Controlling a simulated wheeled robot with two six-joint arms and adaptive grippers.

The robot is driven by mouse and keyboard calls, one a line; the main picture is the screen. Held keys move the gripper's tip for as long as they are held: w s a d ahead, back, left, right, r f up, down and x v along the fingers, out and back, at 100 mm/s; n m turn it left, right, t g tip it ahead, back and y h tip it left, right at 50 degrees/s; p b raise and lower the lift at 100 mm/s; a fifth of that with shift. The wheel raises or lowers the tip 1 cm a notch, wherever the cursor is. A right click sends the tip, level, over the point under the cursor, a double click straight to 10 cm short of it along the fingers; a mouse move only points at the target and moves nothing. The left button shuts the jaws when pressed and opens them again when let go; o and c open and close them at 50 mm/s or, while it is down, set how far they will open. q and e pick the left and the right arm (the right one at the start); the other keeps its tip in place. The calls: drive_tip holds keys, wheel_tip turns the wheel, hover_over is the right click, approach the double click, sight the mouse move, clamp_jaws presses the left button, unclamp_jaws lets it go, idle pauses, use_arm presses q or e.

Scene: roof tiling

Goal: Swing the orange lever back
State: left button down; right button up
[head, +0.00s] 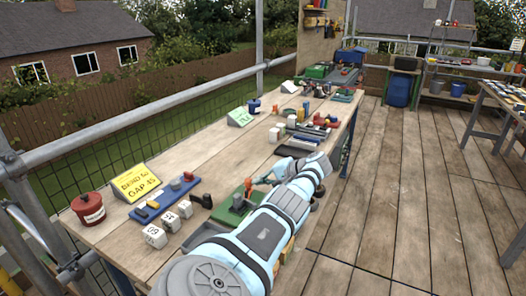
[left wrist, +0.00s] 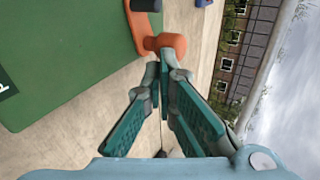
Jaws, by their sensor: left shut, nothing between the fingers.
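The orange lever (left wrist: 138,28) shows at the top of the left wrist view, at the edge of a green base (left wrist: 70,50), with a rounded orange knob (left wrist: 166,43) at its end. In the head view the lever (head: 248,188) stands on the green block (head: 229,213) on the bench, partly behind my arm. My left gripper (left wrist: 163,68) is shut and empty, its teal fingers together close beside the knob. I cannot tell whether they touch it. In the head view the left gripper (head: 263,181) is small and at the lever. My right gripper is not in view.
Left of the lever on the bench (head: 180,110) are white number blocks (head: 155,236), a blue rack (head: 165,199), a yellow sign (head: 136,182) and a red pot (head: 88,208). Several tools and boxes stand farther along. The bench between the signs is clear.

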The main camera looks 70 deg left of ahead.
use_arm(q)
drive_tip(key=shift+s+a, duration=0.35)
drive_tip(key=shift+s, duration=0.1)
drive_tip(key=shift+a, duration=0.15)
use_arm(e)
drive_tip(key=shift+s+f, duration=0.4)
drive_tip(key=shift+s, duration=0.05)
use_arm(q)
drive_tip(key=shift+a, duration=0.1)
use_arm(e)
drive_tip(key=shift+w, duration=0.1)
use_arm(q)
drive_tip(key=shift+r, duration=0.25)
drive_tip(key=w+a+p+v, duration=0.1)
drive_tip(key=p+v, duration=0.6)
drive_tip(key=v, duration=0.2)
drive_tip(key=shift+w+d, duration=0.3)
drive_tip(key=shift+w, duration=0.15)
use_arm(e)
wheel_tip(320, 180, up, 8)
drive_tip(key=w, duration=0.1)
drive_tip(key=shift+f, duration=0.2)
